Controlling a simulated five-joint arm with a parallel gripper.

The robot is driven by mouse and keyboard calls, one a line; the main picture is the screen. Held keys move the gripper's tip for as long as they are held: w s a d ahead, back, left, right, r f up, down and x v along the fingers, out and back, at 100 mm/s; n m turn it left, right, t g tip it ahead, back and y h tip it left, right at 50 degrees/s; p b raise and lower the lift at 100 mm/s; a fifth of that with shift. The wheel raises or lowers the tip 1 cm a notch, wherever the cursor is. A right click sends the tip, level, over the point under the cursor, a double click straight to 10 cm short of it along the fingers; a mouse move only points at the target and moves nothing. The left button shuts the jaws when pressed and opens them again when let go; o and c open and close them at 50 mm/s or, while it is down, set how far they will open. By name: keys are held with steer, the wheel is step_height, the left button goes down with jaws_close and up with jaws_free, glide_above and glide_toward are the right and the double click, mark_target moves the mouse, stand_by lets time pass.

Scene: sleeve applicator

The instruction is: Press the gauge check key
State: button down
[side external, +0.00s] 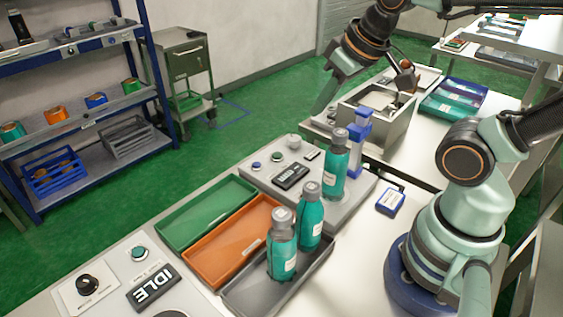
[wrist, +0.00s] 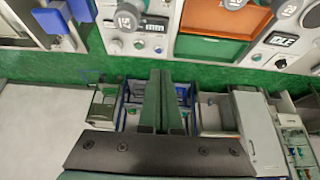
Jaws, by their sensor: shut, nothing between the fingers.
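My gripper (side external: 323,103) is shut and empty, held high beyond the far edge of the grey key panel (side external: 325,203). In the wrist view its two dark fingers (wrist: 160,77) lie together against the floor and shelf. A row of keys (wrist: 138,45) also shows in the wrist view, apart from the fingertips. I cannot read which one is the gauge check key.
A teal bottle (side external: 335,166) and a blue post (side external: 358,130) stand on the panel. Two bottles (side external: 282,245) stand in the grey tray (side external: 240,293). Green (side external: 205,215) and orange (side external: 225,250) trays lie alongside. Another panel has an IDLE display (side external: 152,289) and a green button (side external: 139,253).

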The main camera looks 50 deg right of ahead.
steer(key=g, duration=0.6)
glide_above(277, 154)
step_height(277, 154, down, 6)
steer(key=shift+f, duration=0.25)
step_height(277, 154, down, 14)
stand_by(0.6)
